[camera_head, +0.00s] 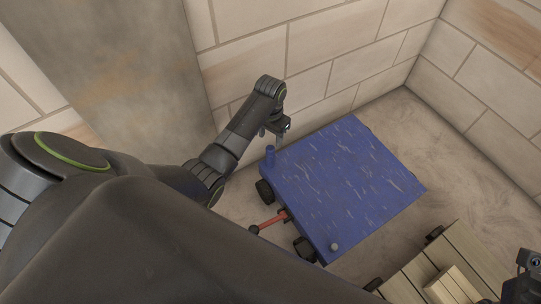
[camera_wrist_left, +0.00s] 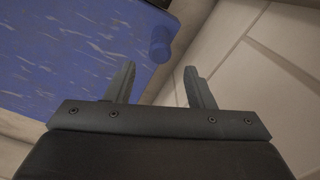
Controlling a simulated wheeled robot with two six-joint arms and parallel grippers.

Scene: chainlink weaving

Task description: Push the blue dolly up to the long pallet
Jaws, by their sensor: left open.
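The blue dolly (camera_head: 345,185), a flat scuffed deck on dark wheels, stands on the floor in the middle of the head view. A short blue post (camera_head: 270,156) rises at its left corner, and a red bar (camera_head: 270,221) sticks out of its near left side. My left gripper (camera_head: 281,132) is open and empty beside that corner, close to the post; the post shows just beyond the fingers (camera_wrist_left: 158,75) in the left wrist view. A slatted wooden platform (camera_head: 466,240), perhaps the long pallet, is partly cut off at the lower right.
A block wall (camera_head: 340,65) runs behind the dolly and meets another wall (camera_head: 500,60) at the right corner. Bare floor (camera_head: 440,140) lies between the dolly and the right wall. A dark part, likely my right gripper (camera_head: 527,268), shows at the lower right edge.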

